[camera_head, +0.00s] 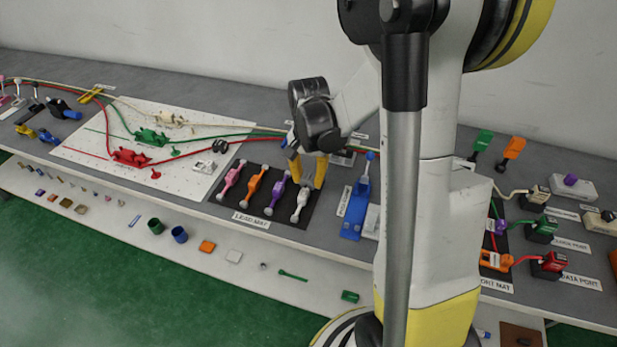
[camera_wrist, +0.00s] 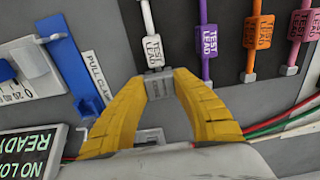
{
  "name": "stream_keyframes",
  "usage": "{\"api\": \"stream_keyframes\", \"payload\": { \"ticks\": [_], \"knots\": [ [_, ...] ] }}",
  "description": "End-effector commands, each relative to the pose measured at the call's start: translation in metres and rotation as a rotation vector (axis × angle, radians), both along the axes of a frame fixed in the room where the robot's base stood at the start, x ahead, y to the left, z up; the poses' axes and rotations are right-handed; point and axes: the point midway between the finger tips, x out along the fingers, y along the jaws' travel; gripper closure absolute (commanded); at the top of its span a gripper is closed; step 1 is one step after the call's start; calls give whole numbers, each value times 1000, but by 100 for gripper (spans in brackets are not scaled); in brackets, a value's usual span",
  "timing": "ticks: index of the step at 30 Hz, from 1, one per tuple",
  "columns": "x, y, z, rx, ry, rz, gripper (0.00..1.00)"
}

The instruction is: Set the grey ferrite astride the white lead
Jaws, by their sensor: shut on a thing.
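My gripper (camera_head: 308,184) is over the upper end of the white lead (camera_head: 300,204) on the dark lead mat. In the wrist view its yellow fingers (camera_wrist: 157,83) close in on a small grey block, which looks like the grey ferrite (camera_wrist: 157,87). The white lead also shows in the wrist view (camera_wrist: 152,48), marked TEST LEAD, running away from the block. The block lines up with the lead's end and covers it. I cannot tell whether it touches or straddles the lead.
Purple (camera_head: 276,194), orange (camera_head: 255,187) and pink (camera_head: 231,180) leads lie beside the white one. A blue lever fixture (camera_head: 357,206) stands close on the other side. Red and green cables cross a white pegboard (camera_head: 85,150) at left. Port boxes stand at right.

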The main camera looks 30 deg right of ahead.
Motion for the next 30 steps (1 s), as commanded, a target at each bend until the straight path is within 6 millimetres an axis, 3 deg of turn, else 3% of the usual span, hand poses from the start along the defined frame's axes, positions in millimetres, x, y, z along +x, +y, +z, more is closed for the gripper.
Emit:
{"api": "stream_keyframes", "payload": {
  "ticks": [30],
  "knots": [
    [0,0,-15,0,0,0,100]
  ]
}}
